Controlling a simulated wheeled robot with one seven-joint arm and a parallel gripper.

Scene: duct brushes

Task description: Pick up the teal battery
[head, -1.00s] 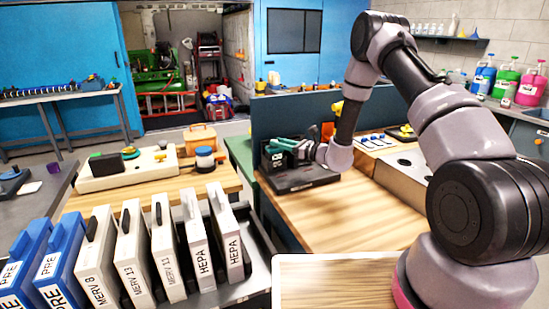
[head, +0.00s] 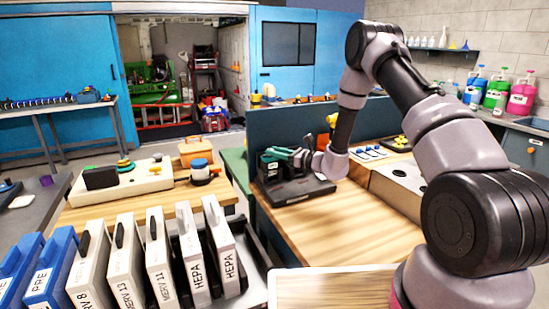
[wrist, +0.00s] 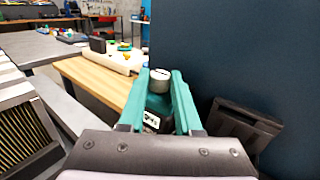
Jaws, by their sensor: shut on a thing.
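The teal battery (wrist: 157,104) stands between the two teal fingers of my gripper (wrist: 161,82) in the wrist view. It has a dark teal body, a round grey top and a small white label. The fingers are shut on its sides. In the head view my gripper (head: 285,153) is over a black charger-like dock (head: 296,191) on the wooden bench, beside the dark blue panel. The battery is small and partly covered there, and I cannot tell whether its base touches the dock.
The dark blue panel (head: 290,130) rises behind the dock. A grey box with round holes (head: 398,185) is to the right. A rack of upright filters (head: 228,260) stands at the front left. The wooden bench (head: 315,225) is clear in front of the dock.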

